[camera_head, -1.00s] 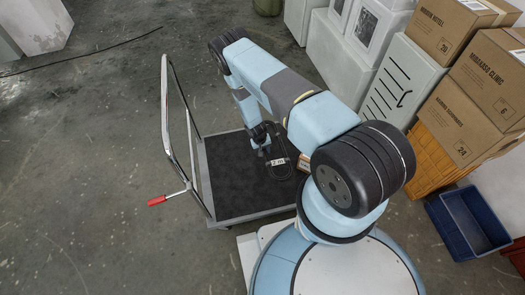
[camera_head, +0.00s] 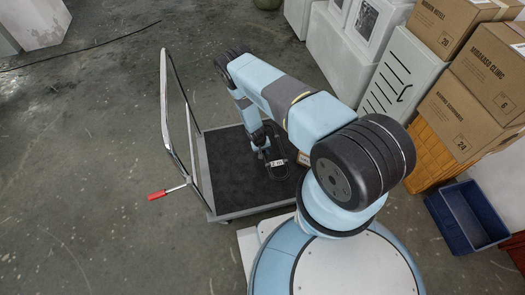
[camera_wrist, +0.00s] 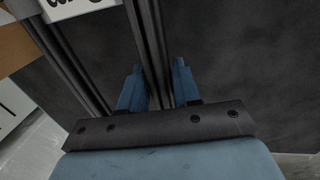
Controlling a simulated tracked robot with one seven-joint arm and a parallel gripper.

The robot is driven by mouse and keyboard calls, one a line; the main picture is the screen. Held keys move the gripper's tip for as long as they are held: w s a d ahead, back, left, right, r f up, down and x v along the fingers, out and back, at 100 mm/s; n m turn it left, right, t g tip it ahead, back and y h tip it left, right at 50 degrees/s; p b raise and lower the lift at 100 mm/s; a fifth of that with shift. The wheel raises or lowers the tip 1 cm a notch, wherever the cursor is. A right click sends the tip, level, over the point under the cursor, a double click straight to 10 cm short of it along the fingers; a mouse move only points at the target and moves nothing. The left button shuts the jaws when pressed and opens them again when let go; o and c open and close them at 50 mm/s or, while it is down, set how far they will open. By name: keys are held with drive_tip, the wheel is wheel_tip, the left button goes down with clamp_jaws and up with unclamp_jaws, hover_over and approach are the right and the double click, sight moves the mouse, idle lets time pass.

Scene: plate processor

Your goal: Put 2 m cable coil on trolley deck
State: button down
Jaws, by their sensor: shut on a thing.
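The 2 m cable coil (camera_head: 279,163) is a dark oblong loop with a small white label, at the right part of the trolley deck (camera_head: 232,181). The deck is a black textured platform with a grey rim. My gripper (camera_head: 263,153) points down over the deck and is shut on the coil's left side. In the wrist view, black cable strands (camera_wrist: 152,50) run between the two blue fingers (camera_wrist: 158,88), and the white label (camera_wrist: 75,8) shows at the top edge. I cannot tell whether the coil touches the deck.
The trolley's upright handle (camera_head: 165,105) stands along its left side, with a red-tipped lever (camera_head: 157,195) low down. Cartons (camera_head: 480,85), white boxes (camera_head: 345,60) and a blue bin (camera_head: 466,217) crowd the right.

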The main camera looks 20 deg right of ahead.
drive_tip(key=shift+f, duration=1.6)
drive_tip(key=shift+s+f, duration=0.1)
drive_tip(key=shift+f, duration=0.3)
drive_tip(key=c, duration=1.1)
unclamp_jaws()
drive_tip(key=o, duration=0.3)
drive_tip(key=shift+w+a+r, duration=0.2)
drive_tip(key=shift+a+r, duration=0.05)
drive_tip(key=shift+r, duration=0.3)
drive_tip(key=shift+o, duration=0.3)
wheel_tip(320, 180, up, 13)
drive_tip(key=a, duration=0.2)
drive_tip(key=shift+a, duration=0.15)
drive_tip(key=shift+r, duration=0.15)
